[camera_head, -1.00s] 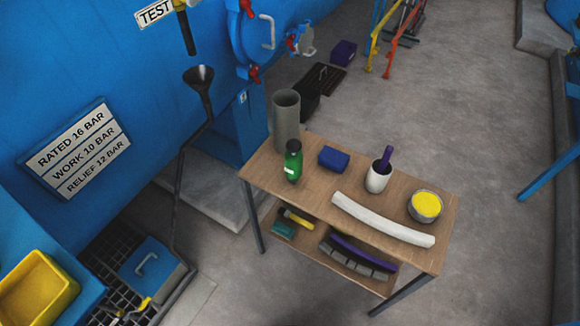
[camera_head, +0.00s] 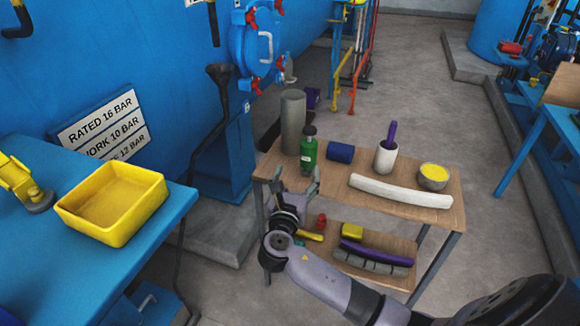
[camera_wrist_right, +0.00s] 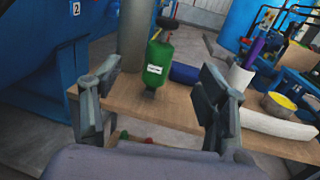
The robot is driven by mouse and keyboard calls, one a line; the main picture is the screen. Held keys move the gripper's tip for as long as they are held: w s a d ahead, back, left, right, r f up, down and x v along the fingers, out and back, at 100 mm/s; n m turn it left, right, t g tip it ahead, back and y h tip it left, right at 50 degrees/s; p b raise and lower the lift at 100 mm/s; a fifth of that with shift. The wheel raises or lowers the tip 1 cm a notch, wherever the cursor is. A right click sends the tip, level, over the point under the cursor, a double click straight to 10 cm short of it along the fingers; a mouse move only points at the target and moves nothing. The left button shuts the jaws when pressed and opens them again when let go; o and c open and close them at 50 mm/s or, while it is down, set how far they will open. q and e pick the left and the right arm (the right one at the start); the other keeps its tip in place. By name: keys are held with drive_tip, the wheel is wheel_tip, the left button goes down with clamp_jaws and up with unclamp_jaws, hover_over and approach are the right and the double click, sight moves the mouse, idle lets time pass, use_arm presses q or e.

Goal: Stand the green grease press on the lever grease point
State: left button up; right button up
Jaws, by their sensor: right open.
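The green grease press (camera_head: 309,154) stands upright on the wooden top of the small table (camera_head: 330,186), with a dark cap and a pale label. It also shows in the right wrist view (camera_wrist_right: 157,62), ahead and between the two fingers. My right gripper (camera_head: 296,186) is open and empty at the near left edge of the table, just short of the press and not around it. Its fingers also frame the right wrist view (camera_wrist_right: 158,88). My left gripper is not in view. I cannot tell which part is the lever grease point.
A grey cylinder (camera_head: 292,120) stands close behind the press, and a dark blue roll (camera_head: 341,152) lies right of it. A white cup (camera_head: 386,160), a white curved strip (camera_head: 400,191) and a yellow-filled bowl (camera_head: 433,177) are further right. A yellow tray (camera_head: 112,203) sits on the blue bench.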

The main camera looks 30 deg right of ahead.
approach(309, 139)
drive_tip(key=x, duration=0.4)
drive_tip(key=shift+w+f, duration=0.15)
drive_tip(key=shift+w, duration=0.1)
drive_tip(key=shift+w+d+f, duration=0.1)
drive_tip(key=shift+w+d, duration=0.2)
drive_tip(key=shift+w, duration=0.15)
drive_tip(key=x, duration=0.4)
drive_tip(key=shift+s+d, duration=0.1)
drive_tip(key=shift+d, duration=0.2)
drive_tip(key=shift+w+d, duration=0.3)
drive_tip(key=shift+w, duration=0.1)
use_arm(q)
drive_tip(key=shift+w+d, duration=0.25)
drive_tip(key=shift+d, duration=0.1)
use_arm(e)
drive_tip(key=shift+c, duration=0.5)
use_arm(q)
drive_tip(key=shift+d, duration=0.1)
use_arm(e)
clamp_jaws()
drive_tip(key=shift+a+r, duration=0.1)
drive_tip(key=shift+r, duration=0.1)
